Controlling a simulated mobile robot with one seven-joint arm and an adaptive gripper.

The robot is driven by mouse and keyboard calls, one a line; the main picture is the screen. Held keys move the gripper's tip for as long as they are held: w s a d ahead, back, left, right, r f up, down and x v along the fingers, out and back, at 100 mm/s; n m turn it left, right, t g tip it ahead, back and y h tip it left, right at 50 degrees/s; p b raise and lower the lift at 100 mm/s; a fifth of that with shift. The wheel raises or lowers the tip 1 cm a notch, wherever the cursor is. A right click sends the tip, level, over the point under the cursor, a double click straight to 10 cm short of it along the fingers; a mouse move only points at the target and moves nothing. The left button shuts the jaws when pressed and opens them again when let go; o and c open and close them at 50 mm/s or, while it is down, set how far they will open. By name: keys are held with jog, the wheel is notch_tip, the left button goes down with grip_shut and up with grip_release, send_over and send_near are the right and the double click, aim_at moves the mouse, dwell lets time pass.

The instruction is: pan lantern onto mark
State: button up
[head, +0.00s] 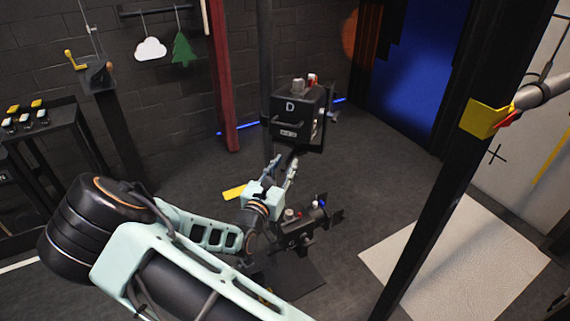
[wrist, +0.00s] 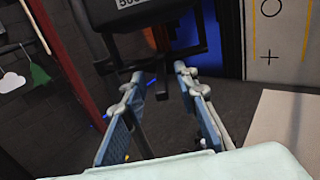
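The lantern (head: 297,118) is a black box marked D, hung on a dark vertical pole. Its underside shows at the top of the wrist view (wrist: 150,12), with a dark frame below it. My gripper (head: 283,168) is just below the lantern. In the wrist view my gripper (wrist: 158,74) has its fingers apart, with a thin dark piece beneath the lantern between or just beyond the tips. I cannot tell if they touch. A plus mark (head: 497,154) is on the pale wall at right; a plus (wrist: 269,57) and a circle (wrist: 271,8) show in the wrist view.
A second black fixture (head: 300,232) stands low beside my forearm. A dark post (head: 440,165) with a yellow bracket (head: 485,117) rises at right, near a pale floor mat (head: 470,260). A console with buttons (head: 30,118) stands at left. Open floor lies between.

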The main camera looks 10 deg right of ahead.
jog(key=shift+w+d, duration=0.15)
jog(key=shift+w, duration=0.05)
grip_shut()
